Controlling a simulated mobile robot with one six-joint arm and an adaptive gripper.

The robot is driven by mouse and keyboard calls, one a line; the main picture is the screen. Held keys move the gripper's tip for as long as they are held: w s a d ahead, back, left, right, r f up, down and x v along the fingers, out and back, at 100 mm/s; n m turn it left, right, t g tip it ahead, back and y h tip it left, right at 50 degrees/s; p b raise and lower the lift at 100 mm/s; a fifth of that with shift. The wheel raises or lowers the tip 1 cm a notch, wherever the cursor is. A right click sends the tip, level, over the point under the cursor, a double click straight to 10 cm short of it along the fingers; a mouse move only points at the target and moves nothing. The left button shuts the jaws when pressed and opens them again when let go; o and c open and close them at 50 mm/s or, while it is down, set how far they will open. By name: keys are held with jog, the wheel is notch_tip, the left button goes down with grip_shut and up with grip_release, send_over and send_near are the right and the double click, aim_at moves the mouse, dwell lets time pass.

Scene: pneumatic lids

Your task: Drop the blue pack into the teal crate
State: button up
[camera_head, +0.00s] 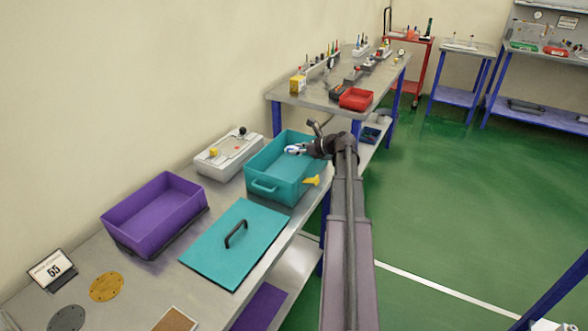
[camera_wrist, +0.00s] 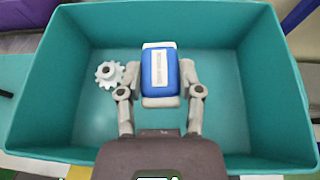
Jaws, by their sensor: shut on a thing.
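The blue pack (camera_wrist: 160,75), with a white label and pale ends, is between the fingers of my gripper (camera_wrist: 162,84) in the wrist view. The gripper is shut on it. Pack and gripper are over the open teal crate (camera_wrist: 285,100), whose walls surround them in that view. In the head view the teal crate (camera_head: 278,187) stands on the bench, and my gripper (camera_head: 300,149) reaches over it from the right. I cannot tell the pack's exact height above the crate floor. A white gear (camera_wrist: 109,74) lies in the crate, left of the pack.
A teal lid (camera_head: 215,262) with a black handle lies in front of the crate. A purple crate (camera_head: 128,226) stands to the left.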

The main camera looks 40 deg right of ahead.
jog(key=o, duration=1)
jog(key=shift+r, duration=0.15)
